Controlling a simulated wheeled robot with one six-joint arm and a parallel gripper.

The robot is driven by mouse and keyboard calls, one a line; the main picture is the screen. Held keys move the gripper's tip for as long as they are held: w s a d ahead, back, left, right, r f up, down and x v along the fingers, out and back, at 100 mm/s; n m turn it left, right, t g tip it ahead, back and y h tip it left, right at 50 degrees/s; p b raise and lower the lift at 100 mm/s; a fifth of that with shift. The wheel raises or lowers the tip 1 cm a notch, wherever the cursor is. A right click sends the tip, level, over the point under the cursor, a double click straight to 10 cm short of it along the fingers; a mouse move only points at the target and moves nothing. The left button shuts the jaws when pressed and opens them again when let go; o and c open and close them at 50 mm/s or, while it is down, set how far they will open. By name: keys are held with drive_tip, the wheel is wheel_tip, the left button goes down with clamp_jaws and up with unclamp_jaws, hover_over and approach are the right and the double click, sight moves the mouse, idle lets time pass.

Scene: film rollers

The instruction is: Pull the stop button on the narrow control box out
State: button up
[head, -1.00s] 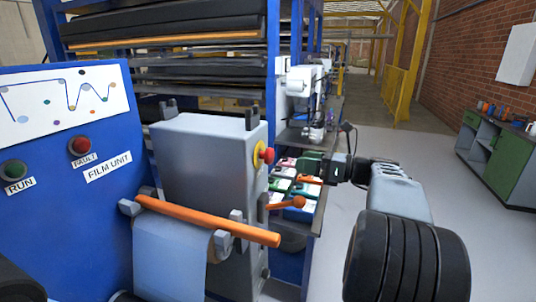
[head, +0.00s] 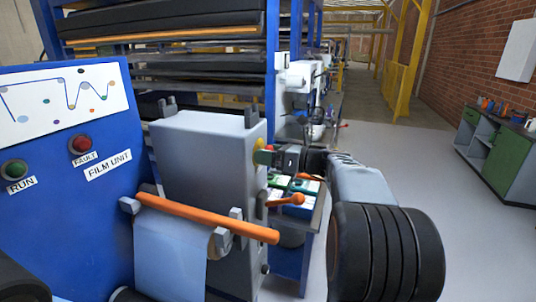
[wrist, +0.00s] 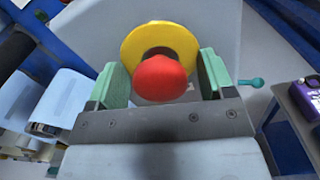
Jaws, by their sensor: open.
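The narrow control box (head: 205,165) is a tall grey cabinet in the middle left of the head view. Its stop button is a red mushroom head (wrist: 160,80) on a yellow round plate (wrist: 133,44), facing the wrist camera. In the head view the yellow plate (head: 258,148) shows on the box's right side, and my gripper hides most of the red head. My gripper (wrist: 162,76) is open, with one green finger on each side of the red head.
The blue film unit panel (head: 60,200) stands at the left. A shelf with coloured packs (head: 295,190) lies behind my gripper. The floor (head: 430,170) at the right is clear.

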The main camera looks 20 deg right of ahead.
drive_tip(key=shift+c, duration=0.2)
drive_tip(key=c, duration=1.2)
drive_tip(key=shift+s+d+r+p, duration=0.15)
drive_tip(key=shift+s+d+p, duration=0.35)
drive_tip(key=shift+p, duration=0.15)
drive_tip(key=shift+w+a+f, duration=0.1)
drive_tip(key=shift+f, duration=0.1)
drive_tip(key=o, duration=1.1)
drive_tip(key=shift+d, duration=0.2)
drive_tip(key=shift+o, duration=0.7)
